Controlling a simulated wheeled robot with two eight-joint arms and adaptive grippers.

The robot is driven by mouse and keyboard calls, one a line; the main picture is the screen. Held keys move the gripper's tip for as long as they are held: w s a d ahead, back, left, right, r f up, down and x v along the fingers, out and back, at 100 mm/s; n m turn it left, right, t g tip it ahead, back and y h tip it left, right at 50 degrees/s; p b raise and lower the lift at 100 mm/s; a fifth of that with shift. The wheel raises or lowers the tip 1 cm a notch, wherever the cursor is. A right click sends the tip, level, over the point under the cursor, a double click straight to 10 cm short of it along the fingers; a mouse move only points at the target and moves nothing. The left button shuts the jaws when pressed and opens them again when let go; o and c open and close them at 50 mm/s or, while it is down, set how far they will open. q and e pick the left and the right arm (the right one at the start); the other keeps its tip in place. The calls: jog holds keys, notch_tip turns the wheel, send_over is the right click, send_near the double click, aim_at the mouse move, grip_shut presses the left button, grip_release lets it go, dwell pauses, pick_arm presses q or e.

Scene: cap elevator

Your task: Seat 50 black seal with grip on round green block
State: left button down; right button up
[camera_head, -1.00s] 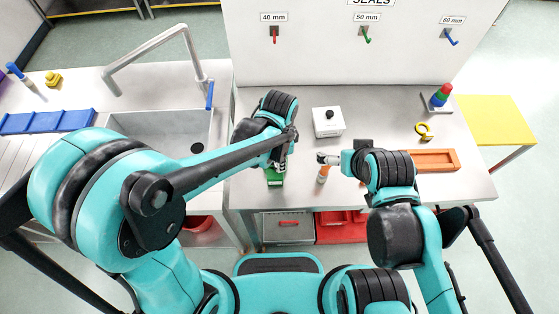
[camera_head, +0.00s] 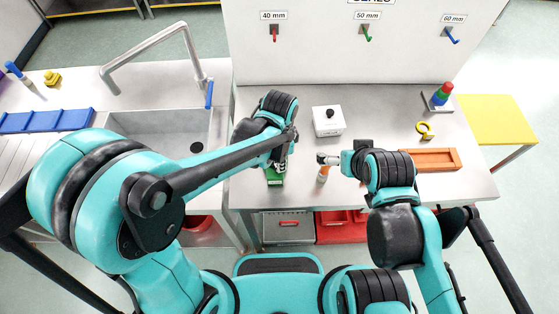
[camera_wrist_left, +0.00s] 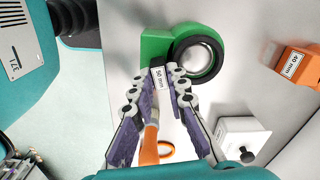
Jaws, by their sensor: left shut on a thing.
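The green block (camera_wrist_left: 158,45) has a round end with a pale face and a 50 mm label on its side. It also shows in the head view (camera_head: 275,179), partly under my left gripper. The black seal (camera_wrist_left: 176,62) lies as a ring around the pale round face. My left gripper (camera_wrist_left: 165,76) is shut at the seal's near edge, beside the label; the grip itself is hidden between the fingers. I cannot tell whether the ring sits fully down all round. My right gripper (camera_head: 323,159) is by an orange and white upright piece (camera_head: 323,174); its finger state is unclear.
A white box with a black knob (camera_head: 328,122) stands behind the grippers. An orange tray (camera_head: 435,160), yellow ring (camera_head: 425,131) and stacked coloured piece (camera_head: 441,95) are at right. A sink is at left.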

pick_arm(q)
jog(key=shift+f, duration=0.3)
jog(key=c, duration=1.4)
grip_release()
jog(key=shift+r, duration=0.2)
jog(key=shift+r+p, duration=2.45)
jog(key=shift+r, duration=0.95)
